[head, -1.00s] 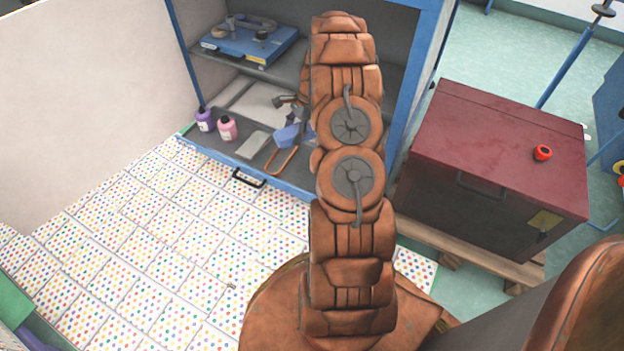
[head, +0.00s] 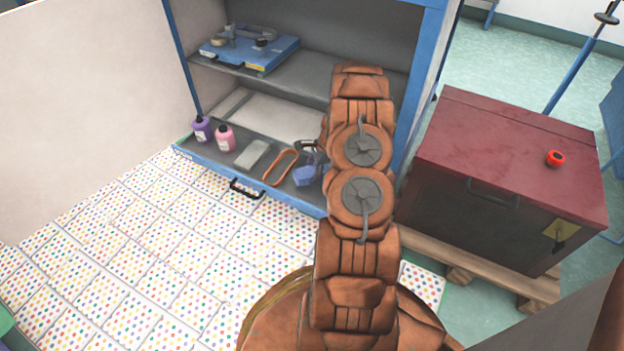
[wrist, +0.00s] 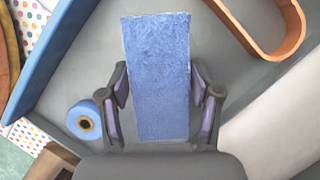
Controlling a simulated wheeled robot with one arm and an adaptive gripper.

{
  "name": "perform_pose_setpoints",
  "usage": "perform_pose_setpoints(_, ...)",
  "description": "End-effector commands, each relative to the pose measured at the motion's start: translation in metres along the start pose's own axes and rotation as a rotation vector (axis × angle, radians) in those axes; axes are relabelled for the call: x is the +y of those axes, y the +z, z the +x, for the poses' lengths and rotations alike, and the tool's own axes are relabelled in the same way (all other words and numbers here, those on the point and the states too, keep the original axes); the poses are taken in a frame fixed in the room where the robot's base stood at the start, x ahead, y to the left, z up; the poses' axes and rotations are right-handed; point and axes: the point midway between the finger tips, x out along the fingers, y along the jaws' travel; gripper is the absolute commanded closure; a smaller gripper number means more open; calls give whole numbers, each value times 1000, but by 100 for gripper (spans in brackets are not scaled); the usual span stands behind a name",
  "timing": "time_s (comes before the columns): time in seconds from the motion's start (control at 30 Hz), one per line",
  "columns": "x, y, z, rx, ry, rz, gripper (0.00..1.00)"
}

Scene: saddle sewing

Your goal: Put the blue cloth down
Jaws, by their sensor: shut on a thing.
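The blue cloth (head: 306,175) is a small flat rectangle in the open drawer, right of the orange loop. In the wrist view the cloth (wrist: 158,75) lies lengthwise between the fingers of my gripper (wrist: 160,95), which is shut on it. In the head view my gripper (head: 308,147) is just behind the cloth, low over the drawer, and partly hidden by my arm. I cannot tell whether the cloth touches the drawer floor.
The drawer (head: 208,160) also holds an orange loop (head: 268,182), a pale grey block (head: 252,154), a pink bottle (head: 225,138) and a purple bottle (head: 202,129). A blue spool (wrist: 83,121) is left of my gripper. A shelf above bears a blue device (head: 250,53).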

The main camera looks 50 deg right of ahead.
Motion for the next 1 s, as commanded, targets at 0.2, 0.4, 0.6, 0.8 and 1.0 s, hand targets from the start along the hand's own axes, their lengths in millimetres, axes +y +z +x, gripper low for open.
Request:
perform_pose_setpoints(0.2,0,-11,26,-1,0,0,80)
perform_pose_setpoints(0.4,0,-10,25,-1,-1,0,80)
perform_pose_setpoints(0.6,0,-10,27,-1,0,-1,80)
perform_pose_setpoints(0.8,0,-11,28,-1,0,-1,17)
perform_pose_setpoints(1.0,0,-11,28,-1,1,-1,12)
